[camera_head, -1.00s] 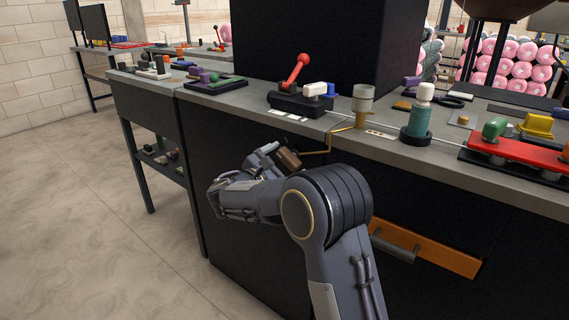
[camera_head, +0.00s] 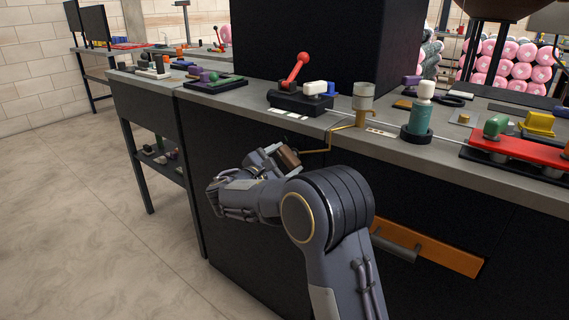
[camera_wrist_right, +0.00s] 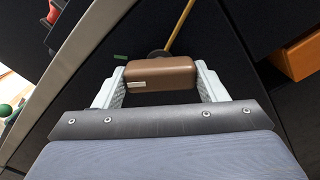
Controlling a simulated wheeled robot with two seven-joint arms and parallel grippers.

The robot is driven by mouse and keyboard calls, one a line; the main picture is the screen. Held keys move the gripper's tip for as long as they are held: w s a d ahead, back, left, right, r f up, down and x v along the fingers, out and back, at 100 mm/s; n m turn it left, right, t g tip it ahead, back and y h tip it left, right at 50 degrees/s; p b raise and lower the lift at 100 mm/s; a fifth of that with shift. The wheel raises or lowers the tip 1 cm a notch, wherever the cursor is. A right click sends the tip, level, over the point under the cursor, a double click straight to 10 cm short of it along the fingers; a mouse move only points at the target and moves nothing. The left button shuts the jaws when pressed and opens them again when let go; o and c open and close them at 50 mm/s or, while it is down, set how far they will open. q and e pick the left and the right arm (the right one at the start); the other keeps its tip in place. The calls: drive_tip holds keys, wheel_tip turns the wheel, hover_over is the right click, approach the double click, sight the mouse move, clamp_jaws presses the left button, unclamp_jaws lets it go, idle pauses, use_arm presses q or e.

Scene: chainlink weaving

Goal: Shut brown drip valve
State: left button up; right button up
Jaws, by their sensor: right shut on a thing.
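The brown drip valve's handle (camera_head: 289,158) is a small brown block at the end of a thin brass pipe (camera_head: 328,146). The pipe runs down over the front edge of the bench from a small cup-topped brass fitting (camera_head: 362,98). My right gripper (camera_head: 280,156) is at the handle, in front of the bench's dark face. In the right wrist view the brown handle (camera_wrist_right: 160,74) lies crosswise between the two pale fingers, which are shut on it. A small pale mark shows on its near face. My left gripper is not in view.
The grey bench top (camera_head: 232,98) is just above my right gripper. On it stand a black base with a red-knobbed lever (camera_head: 301,60), a teal bottle (camera_head: 419,117) and a red fixture (camera_head: 520,149). An orange drawer front (camera_head: 448,257) with a grey handle is lower right.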

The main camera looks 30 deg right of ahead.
drive_tip(key=m+b, duration=0.4)
drive_tip(key=m, duration=0.1)
drive_tip(key=shift+f+b, duration=0.3)
drive_tip(key=shift+b, duration=0.05)
drive_tip(key=shift+r+m+b, duration=0.2)
drive_tip(key=shift+m+b, duration=1.95)
drive_tip(key=shift+m, duration=0.45)
drive_tip(key=o, duration=1)
drive_tip(key=shift+r, duration=0.1)
drive_tip(key=shift+p+v, duration=0.9)
drive_tip(key=shift+v, duration=3.05)
